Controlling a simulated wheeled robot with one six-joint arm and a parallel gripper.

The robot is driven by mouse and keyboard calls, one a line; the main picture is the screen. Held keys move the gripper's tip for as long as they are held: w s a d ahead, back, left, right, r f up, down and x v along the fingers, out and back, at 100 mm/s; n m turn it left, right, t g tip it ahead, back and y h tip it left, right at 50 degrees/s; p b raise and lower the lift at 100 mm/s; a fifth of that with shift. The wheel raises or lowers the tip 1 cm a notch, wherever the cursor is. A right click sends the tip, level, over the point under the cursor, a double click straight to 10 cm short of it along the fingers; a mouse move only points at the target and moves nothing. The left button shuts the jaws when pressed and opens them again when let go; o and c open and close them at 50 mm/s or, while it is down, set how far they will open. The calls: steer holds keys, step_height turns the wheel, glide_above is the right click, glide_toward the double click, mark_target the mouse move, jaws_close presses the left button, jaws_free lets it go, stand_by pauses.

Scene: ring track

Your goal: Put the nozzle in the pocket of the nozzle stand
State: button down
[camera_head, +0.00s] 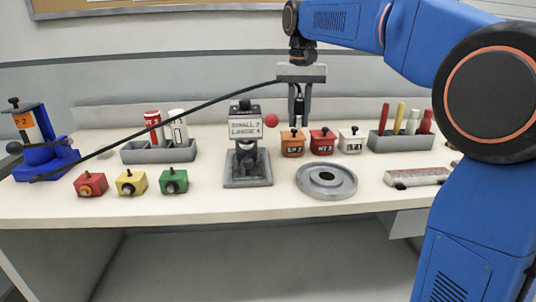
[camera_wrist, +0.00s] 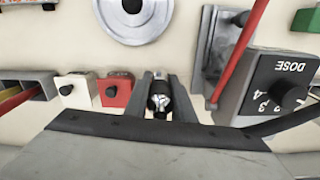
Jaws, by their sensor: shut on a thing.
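My gripper (camera_head: 299,118) points down over the back middle of the bench. It is shut on a small dark piece with a shiny tip (camera_wrist: 159,98), seen between the two grey fingers in the wrist view; I take it as the nozzle. A grey round plate (camera_head: 311,190) with a dark centre lies on the bench, in front of and below my gripper and apart from it. It also shows at the top of the wrist view (camera_wrist: 112,25). It may be the nozzle stand, but I cannot tell for certain.
A long black hose or rod (camera_head: 200,108) runs from the blue device (camera_head: 52,160) to my gripper. The labelled dispenser (camera_head: 248,180) stands left of the plate. Small orange (camera_head: 292,147), red (camera_head: 322,144) and white (camera_head: 350,143) boxes stand close below my gripper. Grey racks stand on both sides.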

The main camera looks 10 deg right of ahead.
glide_above(299, 161)
step_height(299, 161, down, 6)
steer(key=shift+w, duration=0.1)
steer(key=shift+f, duration=2.45)
steer(key=shift+f, duration=0.1)
steer(key=c, duration=1.5)
jaws_free()
